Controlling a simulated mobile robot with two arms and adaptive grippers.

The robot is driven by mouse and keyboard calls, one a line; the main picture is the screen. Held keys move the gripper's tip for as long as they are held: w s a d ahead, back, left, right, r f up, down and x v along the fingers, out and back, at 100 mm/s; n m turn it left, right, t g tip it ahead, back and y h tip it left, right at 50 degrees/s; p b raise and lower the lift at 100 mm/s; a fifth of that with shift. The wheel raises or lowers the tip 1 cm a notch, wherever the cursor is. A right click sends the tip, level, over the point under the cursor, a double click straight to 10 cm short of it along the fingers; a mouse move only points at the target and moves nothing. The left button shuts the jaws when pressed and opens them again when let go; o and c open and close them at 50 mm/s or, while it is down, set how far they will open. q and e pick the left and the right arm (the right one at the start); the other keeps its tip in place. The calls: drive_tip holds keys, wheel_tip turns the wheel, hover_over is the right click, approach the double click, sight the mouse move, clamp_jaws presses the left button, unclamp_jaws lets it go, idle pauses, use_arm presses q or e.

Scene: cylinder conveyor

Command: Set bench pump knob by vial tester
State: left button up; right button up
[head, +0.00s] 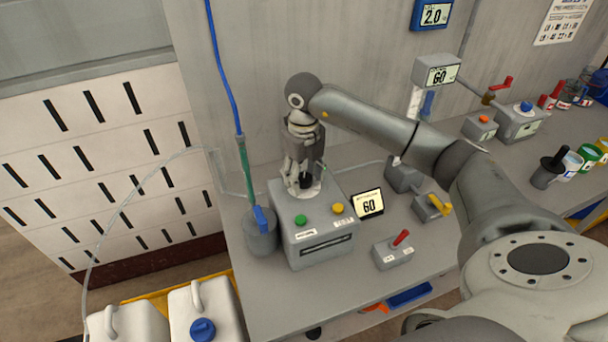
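The bench pump looks to be the grey box (319,232) on the bench, with a green button (300,221), a yellow button (338,209) and a dark slot on its front. A dark knob (306,182) sits on its top, partly hidden by my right gripper (304,186). That gripper points down with its fingers around the knob; whether they press on it is unclear. A small display (369,204) reading "60" or "GO" stands beside the box. I cannot tell which device is the vial tester. My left gripper is out of view.
A grey canister (261,232) with a blue and green tube stands left of the box. A red-lever switch box (393,249) and a yellow-handled valve (433,207) are to the right. A blue-framed display (432,14) reads 2.0. White jugs (203,312) stand below.

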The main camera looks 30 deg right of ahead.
sight(304, 177)
drive_tip(key=shift+r, duration=0.1)
wheel_tip(304, 177, up, 12)
idle(0.6)
idle(0.5)
